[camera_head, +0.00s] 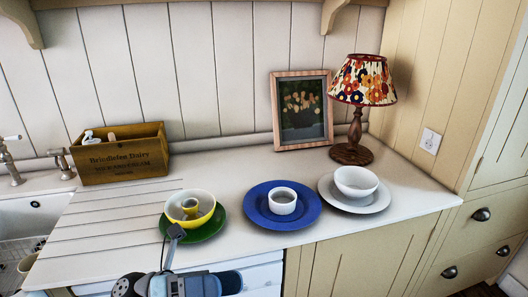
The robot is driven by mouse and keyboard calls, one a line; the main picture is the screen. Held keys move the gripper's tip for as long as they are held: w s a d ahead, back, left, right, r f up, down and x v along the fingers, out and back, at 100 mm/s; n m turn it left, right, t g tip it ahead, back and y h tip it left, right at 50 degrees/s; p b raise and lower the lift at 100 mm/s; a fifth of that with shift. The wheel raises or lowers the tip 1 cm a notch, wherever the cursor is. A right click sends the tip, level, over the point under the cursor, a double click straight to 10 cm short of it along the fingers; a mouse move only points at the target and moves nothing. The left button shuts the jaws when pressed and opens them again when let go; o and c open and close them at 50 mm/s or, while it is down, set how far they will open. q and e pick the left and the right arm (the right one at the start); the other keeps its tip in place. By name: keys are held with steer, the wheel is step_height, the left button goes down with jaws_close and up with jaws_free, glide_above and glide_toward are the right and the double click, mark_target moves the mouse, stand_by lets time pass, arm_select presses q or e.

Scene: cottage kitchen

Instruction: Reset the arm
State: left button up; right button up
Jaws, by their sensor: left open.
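My left gripper (176,236) reaches up from the bottom edge and is open. Its tip overlaps the front rim of the green plate (207,231) in the picture; whether it touches the plate cannot be told. No object shows held in the gripper. My right gripper is not in view.
A blue plate (256,211) holds a small white bowl (283,206). A white plate (378,203) holds a white bowl (356,182). A wooden box (118,159), a picture frame (303,111) and a lamp (354,136) stand behind. A sink (32,208) is left.

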arm_select(q)
steer(key=w+a+f+n+t+y, duration=0.2)
steer(key=a+f+n+t+y, duration=0.2)
steer(key=f+n+t+y, duration=0.85)
steer(key=w+a+f+n+t+y, duration=0.1)
steer(key=w+a+f+n+t, duration=0.45)
steer(key=n, duration=1.35)
steer(key=s+a+f+n+g+y, duration=0.2)
steer(key=s+f+n+g+y, duration=0.3)
steer(key=s+f+n, duration=0.7)
step_height(320, 180, up, 8)
steer(key=s+a+m+p, duration=0.1)
steer(key=s+p, duration=0.2)
steer(key=p, duration=1.1)
steer(key=shift+a+m, duration=0.15)
steer(key=shift+m, duration=0.2)
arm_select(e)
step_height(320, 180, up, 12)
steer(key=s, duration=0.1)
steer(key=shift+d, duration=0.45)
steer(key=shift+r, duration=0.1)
